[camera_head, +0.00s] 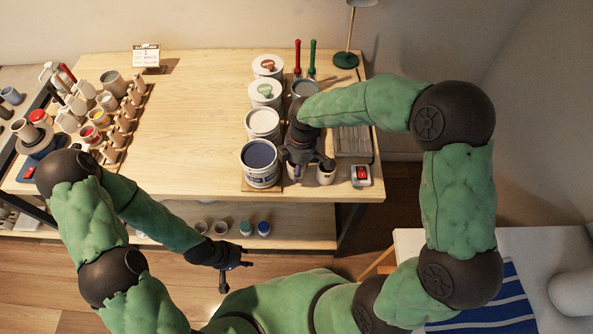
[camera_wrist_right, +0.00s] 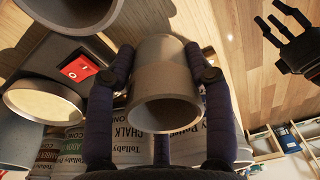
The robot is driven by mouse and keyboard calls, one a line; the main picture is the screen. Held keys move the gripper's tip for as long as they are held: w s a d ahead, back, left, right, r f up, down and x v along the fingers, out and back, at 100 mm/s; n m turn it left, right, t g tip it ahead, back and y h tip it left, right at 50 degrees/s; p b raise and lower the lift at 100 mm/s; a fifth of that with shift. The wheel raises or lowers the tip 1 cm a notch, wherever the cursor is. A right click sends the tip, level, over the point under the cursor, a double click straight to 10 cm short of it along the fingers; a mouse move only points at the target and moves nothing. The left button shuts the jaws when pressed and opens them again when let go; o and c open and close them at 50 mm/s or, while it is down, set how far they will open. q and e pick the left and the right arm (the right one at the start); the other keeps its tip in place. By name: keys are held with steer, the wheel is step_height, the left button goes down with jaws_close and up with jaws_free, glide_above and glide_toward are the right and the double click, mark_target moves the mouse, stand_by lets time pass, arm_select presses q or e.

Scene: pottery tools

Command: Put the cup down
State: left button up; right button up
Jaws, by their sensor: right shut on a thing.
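A grey-brown cup (camera_wrist_right: 165,72) is between the dark fingers of my right gripper (camera_wrist_right: 158,88) in the right wrist view, its open mouth facing the camera. In the head view my right gripper (camera_head: 305,155) is low over the table's right front part, beside the front bucket, and hides most of the held cup. I cannot tell whether the cup touches the table. A second cup (camera_head: 326,173) stands just right of the gripper; a cup also shows at the wrist view's top left (camera_wrist_right: 75,12). My left gripper (camera_head: 236,275) is open and empty in front of the table.
A row of glaze buckets (camera_head: 262,176) stands left of the right gripper. A small box with a red switch (camera_head: 361,176) is to the right, at the edge. The table (camera_head: 195,110) is clear in the middle. A rack of cups (camera_head: 115,130) fills its left.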

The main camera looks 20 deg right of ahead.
steer(key=shift+s+f, duration=0.1)
steer(key=shift+f, duration=1.05)
steer(key=shift+f, duration=0.15)
steer(key=o, duration=1.2)
step_height(320, 180, up, 12)
steer(key=p, duration=0.2)
steer(key=shift+d, duration=0.45)
